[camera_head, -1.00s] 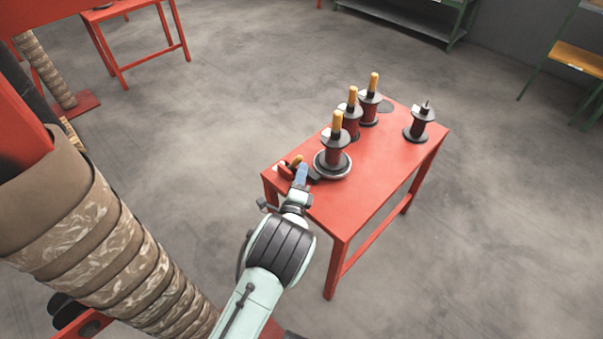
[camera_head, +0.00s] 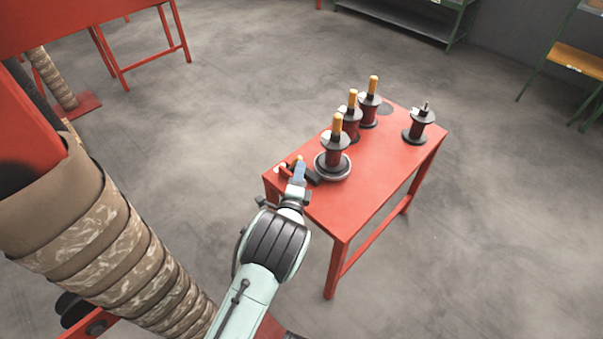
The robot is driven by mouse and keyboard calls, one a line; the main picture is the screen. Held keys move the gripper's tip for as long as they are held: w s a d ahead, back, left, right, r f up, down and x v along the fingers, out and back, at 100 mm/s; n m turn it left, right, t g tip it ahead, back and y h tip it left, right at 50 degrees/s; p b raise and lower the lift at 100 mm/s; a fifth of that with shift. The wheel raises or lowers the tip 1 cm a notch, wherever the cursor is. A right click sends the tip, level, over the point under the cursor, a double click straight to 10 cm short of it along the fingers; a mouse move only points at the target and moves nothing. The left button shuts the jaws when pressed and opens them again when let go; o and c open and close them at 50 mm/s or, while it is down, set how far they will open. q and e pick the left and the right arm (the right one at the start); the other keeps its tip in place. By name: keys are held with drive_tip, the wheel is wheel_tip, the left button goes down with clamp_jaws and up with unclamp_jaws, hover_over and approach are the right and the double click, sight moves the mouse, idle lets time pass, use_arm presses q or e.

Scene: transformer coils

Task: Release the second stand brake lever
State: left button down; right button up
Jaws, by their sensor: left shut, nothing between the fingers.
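A red stand table (camera_head: 375,205) stands on the floor right of centre. On its near left corner is a small lever assembly (camera_head: 284,171) with pale and orange ends and a black part. It is small and partly hidden by my gripper, so I cannot tell the lever's position. My left gripper (camera_head: 299,168) is shut and empty, right at this assembly; I cannot tell whether it touches. The nearest spool (camera_head: 335,157), dark red and black with an orange top, stands upright on a round base just right of the gripper. My right gripper is out of view.
Two more orange-topped spools (camera_head: 351,122) (camera_head: 369,108) stand behind the nearest one. A spool without an orange top (camera_head: 419,124) stands at the right. A large wrapped coil (camera_head: 95,230) fills the lower left. Grey floor (camera_head: 230,100) is clear behind the table.

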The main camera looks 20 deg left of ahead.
use_arm(q)
drive_tip(key=w+a+r+n+g+h+p, duration=0.1)
drive_tip(key=a+n+g, duration=0.1)
drive_tip(key=a, duration=0.3)
drive_tip(key=w+a+r+n+g+p, duration=0.1)
drive_tip(key=w+a+n+g, duration=0.1)
drive_tip(key=a+n, duration=0.2)
drive_tip(key=shift+w+a+r+h, duration=0.2)
drive_tip(key=shift+a+r+h, duration=0.1)
drive_tip(key=shift+a+h, duration=0.1)
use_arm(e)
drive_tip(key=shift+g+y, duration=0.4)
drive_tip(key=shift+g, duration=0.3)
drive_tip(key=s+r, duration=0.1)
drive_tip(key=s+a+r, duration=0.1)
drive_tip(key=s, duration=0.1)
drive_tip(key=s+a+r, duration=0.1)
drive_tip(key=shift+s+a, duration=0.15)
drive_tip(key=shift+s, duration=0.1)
use_arm(q)
drive_tip(key=shift+r+p, duration=0.1)
drive_tip(key=shift+p, duration=0.2)
